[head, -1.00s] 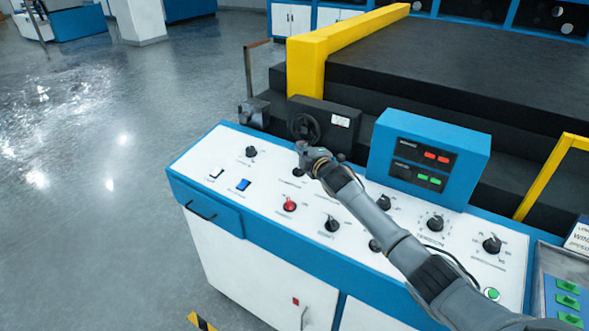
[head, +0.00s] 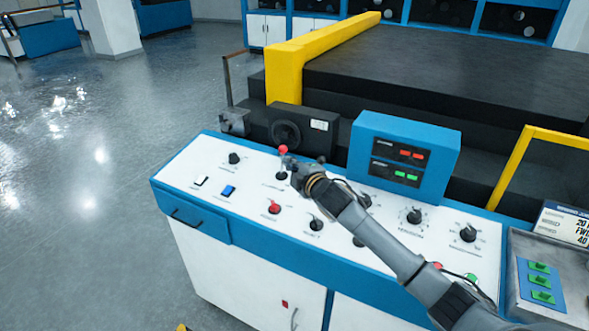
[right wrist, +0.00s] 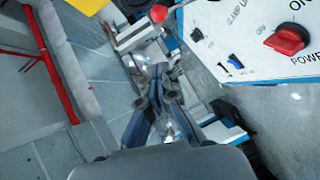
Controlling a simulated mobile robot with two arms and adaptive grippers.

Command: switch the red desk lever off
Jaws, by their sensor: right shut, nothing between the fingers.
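The red-knobbed desk lever (head: 282,156) stands on the white control panel (head: 190,160), its red ball up on a thin stalk above a dark base. My right gripper (head: 297,170) is shut and empty, just right of and slightly nearer than the lever. Whether it touches the stalk cannot be told. In the right wrist view the closed fingers (right wrist: 158,103) show in the middle, and the lever's red ball (right wrist: 158,14) is at the top edge. My left gripper is not in view.
A red power knob (head: 274,207), a blue switch (head: 228,191) and several black dials share the panel. A blue display box (head: 404,152) stands behind my right arm. A black handwheel (head: 286,134) is behind the lever.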

